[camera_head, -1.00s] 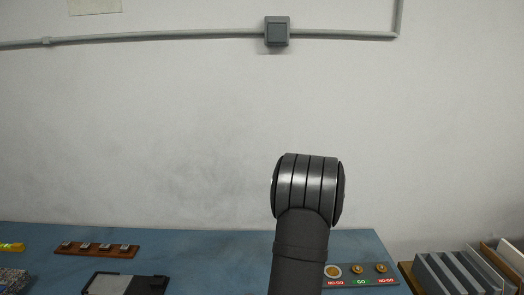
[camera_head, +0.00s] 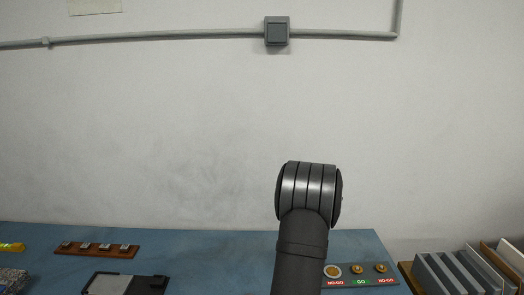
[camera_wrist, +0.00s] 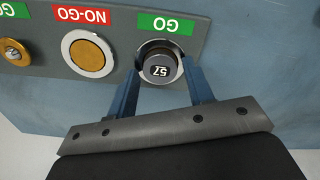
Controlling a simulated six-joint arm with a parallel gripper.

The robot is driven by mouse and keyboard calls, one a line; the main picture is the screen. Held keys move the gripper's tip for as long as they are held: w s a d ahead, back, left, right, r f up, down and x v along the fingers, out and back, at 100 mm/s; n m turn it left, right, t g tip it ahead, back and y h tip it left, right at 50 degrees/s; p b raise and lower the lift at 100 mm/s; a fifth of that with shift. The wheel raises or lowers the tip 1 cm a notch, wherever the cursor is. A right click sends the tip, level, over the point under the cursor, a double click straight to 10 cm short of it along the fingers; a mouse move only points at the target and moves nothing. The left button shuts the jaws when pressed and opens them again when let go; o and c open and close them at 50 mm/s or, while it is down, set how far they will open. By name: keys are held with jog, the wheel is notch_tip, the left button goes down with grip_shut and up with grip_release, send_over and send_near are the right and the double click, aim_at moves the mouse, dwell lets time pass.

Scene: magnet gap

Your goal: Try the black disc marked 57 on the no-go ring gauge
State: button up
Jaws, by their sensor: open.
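In the wrist view the black disc marked 57 (camera_wrist: 160,67) is at the round gauge under a green GO label (camera_wrist: 166,24); its top shows above the rim, and how deep it sits I cannot tell. My gripper (camera_wrist: 161,72) is open, with one blue finger on either side of the disc. Whether they touch it is unclear. The no-go ring gauge (camera_wrist: 90,53), with a pale rim and brass-coloured middle, is beside it to the left under a red NO-GO label. This ring also shows in the head view (camera_head: 332,271); my arm hides the disc there.
The grey gauge plate (camera_wrist: 215,25) also bears a brass plug (camera_wrist: 15,51) at the left. In the head view a brown strip with small blocks (camera_head: 97,249) and a dark tray (camera_head: 126,284) lie at left. A bin of grey plates (camera_head: 455,272) stands right of the blue table.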

jog(key=c, duration=0.8)
jog(key=shift+r, duration=2.55)
jog(key=d, duration=0.9)
jog(key=shift+r, duration=0.2)
